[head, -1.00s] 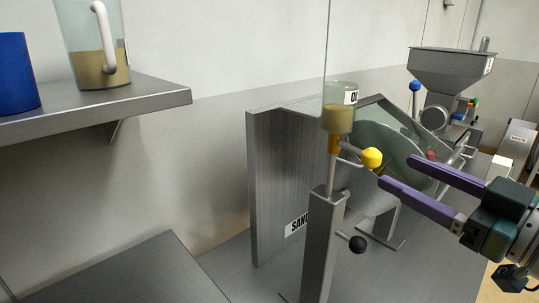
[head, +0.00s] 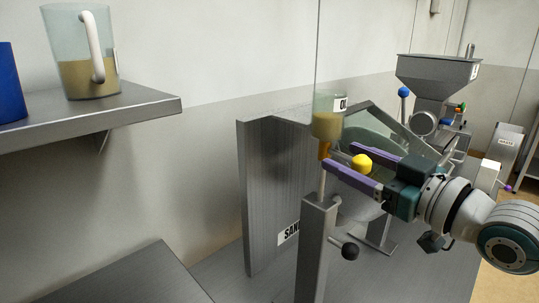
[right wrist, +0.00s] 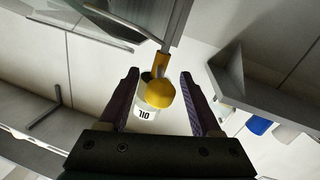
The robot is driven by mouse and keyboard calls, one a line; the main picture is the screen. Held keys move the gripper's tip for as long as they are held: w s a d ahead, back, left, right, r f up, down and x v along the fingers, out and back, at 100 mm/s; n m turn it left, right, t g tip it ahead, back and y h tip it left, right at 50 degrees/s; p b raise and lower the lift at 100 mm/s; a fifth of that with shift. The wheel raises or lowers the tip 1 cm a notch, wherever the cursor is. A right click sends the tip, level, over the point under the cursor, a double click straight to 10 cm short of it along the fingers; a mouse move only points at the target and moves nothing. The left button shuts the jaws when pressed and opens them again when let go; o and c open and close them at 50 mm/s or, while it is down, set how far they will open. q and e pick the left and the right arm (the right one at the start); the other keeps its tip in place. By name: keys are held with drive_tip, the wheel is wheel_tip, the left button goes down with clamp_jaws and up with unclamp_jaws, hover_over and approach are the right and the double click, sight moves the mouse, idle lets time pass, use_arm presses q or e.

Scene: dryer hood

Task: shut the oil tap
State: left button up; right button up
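The oil tap has a yellow ball knob (head: 361,163) on a lever, beside an orange tap body (head: 324,149). It sits under a clear oil container (head: 328,117) holding brownish oil. My right gripper (head: 341,157) is open, with its purple fingers on either side of the yellow knob. In the right wrist view the knob (right wrist: 161,95) lies between the two fingers, with gaps visible on both sides. The container's OIL label (right wrist: 145,114) shows just beyond it. My left gripper is not in view.
A metal post (head: 316,245) with a black-knobbed lever (head: 349,251) stands below the tap. A labelled steel panel (head: 262,200) is behind it. A hopper machine (head: 437,80) stands at the back right. A shelf (head: 150,105) at left holds a jug (head: 88,80) and a blue container (head: 9,90).

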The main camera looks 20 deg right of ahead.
clamp_jaws()
idle(0.3)
idle(0.9)
